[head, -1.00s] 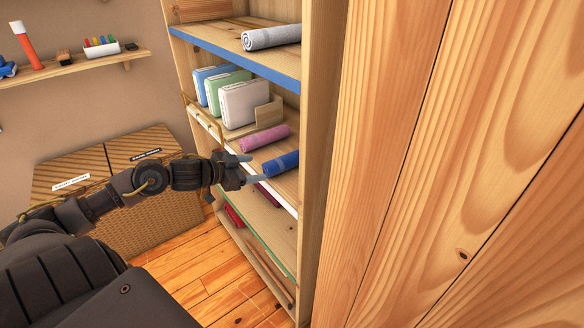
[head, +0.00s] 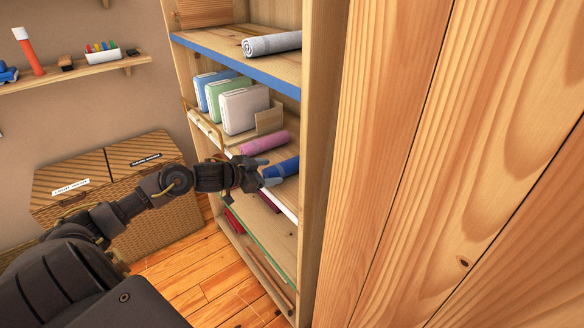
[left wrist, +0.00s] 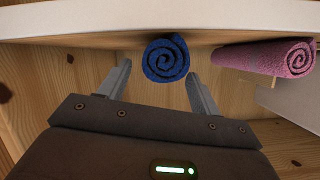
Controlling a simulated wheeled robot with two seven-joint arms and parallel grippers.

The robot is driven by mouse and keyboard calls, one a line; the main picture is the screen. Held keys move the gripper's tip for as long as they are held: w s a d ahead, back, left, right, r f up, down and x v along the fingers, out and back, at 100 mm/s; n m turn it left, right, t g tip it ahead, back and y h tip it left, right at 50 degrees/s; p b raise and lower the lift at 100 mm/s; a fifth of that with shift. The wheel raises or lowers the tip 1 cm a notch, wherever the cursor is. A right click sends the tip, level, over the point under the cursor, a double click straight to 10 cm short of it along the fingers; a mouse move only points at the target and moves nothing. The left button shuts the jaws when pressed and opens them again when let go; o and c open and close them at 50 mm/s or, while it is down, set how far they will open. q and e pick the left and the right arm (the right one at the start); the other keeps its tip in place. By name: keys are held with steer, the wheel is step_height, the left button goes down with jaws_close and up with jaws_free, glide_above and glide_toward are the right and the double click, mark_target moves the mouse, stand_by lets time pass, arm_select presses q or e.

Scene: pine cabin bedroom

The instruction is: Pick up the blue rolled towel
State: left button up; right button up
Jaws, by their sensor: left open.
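The blue rolled towel (head: 284,167) lies on the middle shelf of the wooden shelf unit, its near end partly behind my left gripper. My left gripper (head: 267,173) is open at the shelf's front edge. In the left wrist view the towel's spiral end (left wrist: 165,60) shows between and beyond the two fingertips of the left gripper (left wrist: 157,78), with gaps on both sides. The view looks upside down, with the white shelf edge at the top. I cannot tell how far the fingers reach alongside the towel. My right gripper is not in view.
A pink rolled towel (head: 264,142) lies beside the blue one; it also shows in the left wrist view (left wrist: 270,57). White, green and blue boxes stand farther left. A grey rolled towel (head: 272,44) is on the shelf above. The unit's side panel (head: 318,170) rises close on the right.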

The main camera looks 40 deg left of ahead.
mark_target(280, 171)
arm_select(q)
steer(key=x, duration=0.5)
steer(key=shift+f+p, duration=0.1)
steer(key=shift+p, duration=0.3)
steer(key=c, duration=0.8)
